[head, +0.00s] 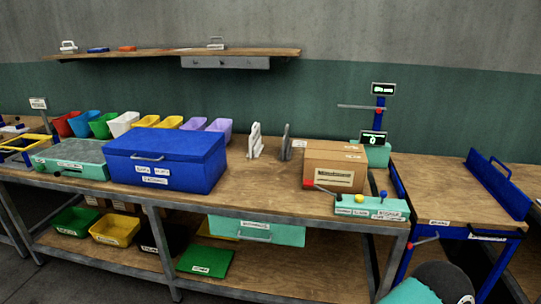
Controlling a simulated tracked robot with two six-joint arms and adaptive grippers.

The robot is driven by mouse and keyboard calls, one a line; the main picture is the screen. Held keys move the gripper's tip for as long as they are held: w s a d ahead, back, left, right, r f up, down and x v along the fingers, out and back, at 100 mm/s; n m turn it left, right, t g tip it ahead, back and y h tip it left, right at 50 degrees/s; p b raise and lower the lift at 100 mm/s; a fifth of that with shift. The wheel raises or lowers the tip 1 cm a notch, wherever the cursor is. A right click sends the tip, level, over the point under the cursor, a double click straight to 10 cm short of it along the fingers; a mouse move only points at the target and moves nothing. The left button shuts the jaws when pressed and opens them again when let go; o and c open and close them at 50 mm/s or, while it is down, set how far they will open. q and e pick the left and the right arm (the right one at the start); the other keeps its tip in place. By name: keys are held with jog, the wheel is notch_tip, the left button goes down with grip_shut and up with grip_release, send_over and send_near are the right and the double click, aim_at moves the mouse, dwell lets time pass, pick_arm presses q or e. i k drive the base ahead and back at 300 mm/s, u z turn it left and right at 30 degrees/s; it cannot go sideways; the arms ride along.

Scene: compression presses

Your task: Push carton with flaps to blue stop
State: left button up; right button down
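A brown cardboard carton (318,178) stands upright on the right part of the long wooden workbench (255,205). It has a label on its front, and its top looks flat; I cannot make out separate flaps. A blue stop (497,186), a long upright plate with a handle, stands along the right side of the separate wooden-topped table (430,185) to the right. The carton is well apart from the stop. Neither of my grippers is in view.
A teal control unit (371,208) with knobs and a red-tipped lever sits at the bench front, right beside the carton. A post with displays (379,115) stands behind. A blue box (165,158) and several coloured bins stand left. The right table's top is mostly clear.

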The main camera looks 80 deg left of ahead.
aim_at(333, 177)
jog(key=u, duration=0.2)
jog(key=i, duration=0.25)
jog(key=u, duration=2.75)
jog(key=k, duration=0.5)
jog(key=u, duration=0.35)
jog(key=i, duration=1.55)
jog(key=z, duration=0.4)
